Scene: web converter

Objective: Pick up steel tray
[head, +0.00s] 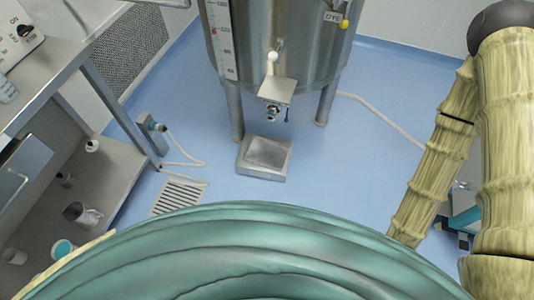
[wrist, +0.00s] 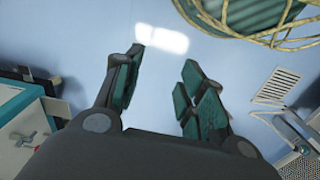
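The steel tray (head: 265,158) is a shallow, square metal pan. It lies on the blue floor in the head view, below the outlet of a large steel tank (head: 285,45). Nothing touches it from above. My gripper (wrist: 162,64) shows in the wrist view with its two dark green fingers apart and only floor and a bright reflection between them. It is open and empty. The tray does not show in the wrist view. The gripper is outside the head view, where part of my arm stands at the right, so it is away from the tray.
The tank's legs (head: 235,114) stand behind the tray at both sides. A floor grate (head: 179,197) and a hose (head: 188,149) lie left of it. A steel bench (head: 60,75) with a lower shelf is at far left. Blue floor right of the tray is mostly clear.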

